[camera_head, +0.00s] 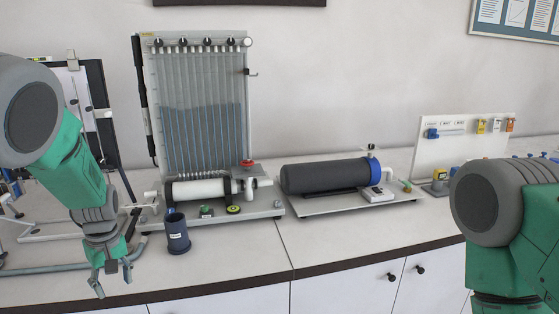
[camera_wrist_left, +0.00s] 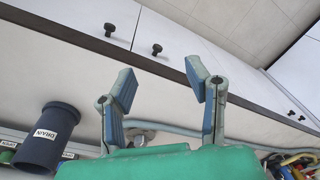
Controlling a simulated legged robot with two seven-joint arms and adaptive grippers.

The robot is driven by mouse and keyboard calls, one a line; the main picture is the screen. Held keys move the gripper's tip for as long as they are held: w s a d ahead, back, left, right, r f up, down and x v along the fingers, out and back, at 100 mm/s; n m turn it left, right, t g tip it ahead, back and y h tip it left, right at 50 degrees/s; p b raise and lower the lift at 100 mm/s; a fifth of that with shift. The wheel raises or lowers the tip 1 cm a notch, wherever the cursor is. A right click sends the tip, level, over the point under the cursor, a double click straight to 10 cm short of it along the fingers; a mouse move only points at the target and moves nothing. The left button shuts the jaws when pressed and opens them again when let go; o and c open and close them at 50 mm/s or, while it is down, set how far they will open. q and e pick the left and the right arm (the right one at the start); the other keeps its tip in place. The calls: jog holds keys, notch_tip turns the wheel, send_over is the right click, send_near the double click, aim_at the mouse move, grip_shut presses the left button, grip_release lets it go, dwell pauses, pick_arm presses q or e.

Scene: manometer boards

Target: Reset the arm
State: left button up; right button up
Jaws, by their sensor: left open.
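My left gripper (camera_head: 112,281) hangs open and empty over the front edge of the bench, in front of the manometer board. In the left wrist view its two spread fingers (camera_wrist_left: 162,88) have nothing between them. My left arm, green and grey, comes down from the upper left in the head view. My right arm shows at the right edge of the head view, but its gripper is out of the frame. The dark drain cup (camera_head: 177,233) stands on the bench to the right of the left gripper. It also shows at the left in the left wrist view (camera_wrist_left: 44,137).
The manometer board (camera_head: 203,100) stands at the back on its base. A dark cylinder unit (camera_head: 327,176) lies on a plate to its right. A white panel (camera_head: 462,142) with small coloured parts stands farther right. Cabinet doors with black knobs (camera_head: 420,270) are below the bench edge.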

pick_arm(q)
jog(key=s+d+f+m+y+b, duration=0.1)
jog(key=s+f+m+b, duration=0.15)
jog(key=s+f, duration=0.65)
jog(key=s+d+f+m+b, duration=0.1)
jog(key=s+f+m+b, duration=0.15)
jog(key=s+f, duration=0.7)
jog(key=s+d+f+m+h+b, duration=0.1)
jog(key=s+d+f+m+b, duration=0.2)
jog(key=s, duration=0.5)
jog(key=s+d+f+m+b, duration=0.3)
jog(key=s+d+f, duration=0.2)
jog(key=s+f, duration=0.2)
jog(key=shift+s+t+h, duration=0.4)
jog(key=shift+s, duration=0.85)
jog(key=shift+w, duration=0.1)
